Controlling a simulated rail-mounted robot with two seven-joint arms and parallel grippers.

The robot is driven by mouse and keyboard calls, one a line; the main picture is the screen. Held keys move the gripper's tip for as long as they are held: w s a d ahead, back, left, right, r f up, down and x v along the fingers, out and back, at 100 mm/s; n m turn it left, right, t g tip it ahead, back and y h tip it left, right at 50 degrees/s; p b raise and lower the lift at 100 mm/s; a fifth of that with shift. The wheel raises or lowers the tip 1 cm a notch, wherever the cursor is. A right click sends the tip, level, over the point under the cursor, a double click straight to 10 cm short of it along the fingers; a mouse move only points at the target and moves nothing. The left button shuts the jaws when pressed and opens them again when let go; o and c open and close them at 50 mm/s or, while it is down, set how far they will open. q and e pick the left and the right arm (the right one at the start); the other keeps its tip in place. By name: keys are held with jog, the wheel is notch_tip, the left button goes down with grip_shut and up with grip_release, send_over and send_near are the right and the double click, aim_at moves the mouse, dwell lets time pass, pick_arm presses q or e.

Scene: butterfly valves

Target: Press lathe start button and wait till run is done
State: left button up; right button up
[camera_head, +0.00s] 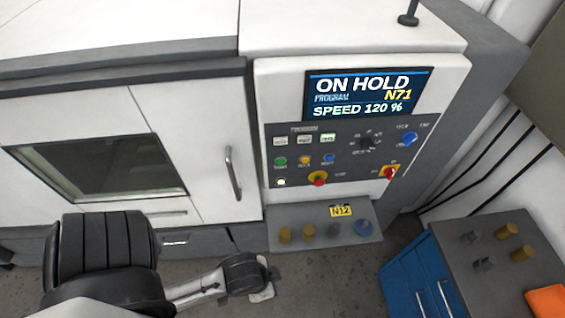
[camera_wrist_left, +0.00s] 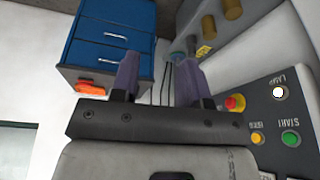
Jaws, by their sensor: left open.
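The lathe's control panel (camera_head: 345,150) carries a screen (camera_head: 366,95) that reads "ON HOLD", "PROGRAM N71" and "SPEED 120 %". The green start button (camera_head: 280,161) is at the panel's left, beside an orange button (camera_head: 304,160) and a blue one (camera_head: 328,159). In the left wrist view the start button (camera_wrist_left: 290,138) lies at the lower right with its label upside down. My left gripper (camera_head: 268,284) is below the panel and its shelf, apart from the button. Its two fingers (camera_wrist_left: 157,76) are spread with nothing between them. My right gripper is not in view.
Red knobs (camera_head: 318,178) and (camera_head: 390,172) sit low on the panel. A shelf (camera_head: 320,240) below it holds several small parts and an "N12" tag (camera_head: 341,211). The lathe door handle (camera_head: 232,172) is left. A blue cabinet (camera_head: 412,285) stands right, with an orange item (camera_head: 547,302) on top.

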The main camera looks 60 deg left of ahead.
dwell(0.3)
pick_arm(q)
grip_shut()
dwell(1.6)
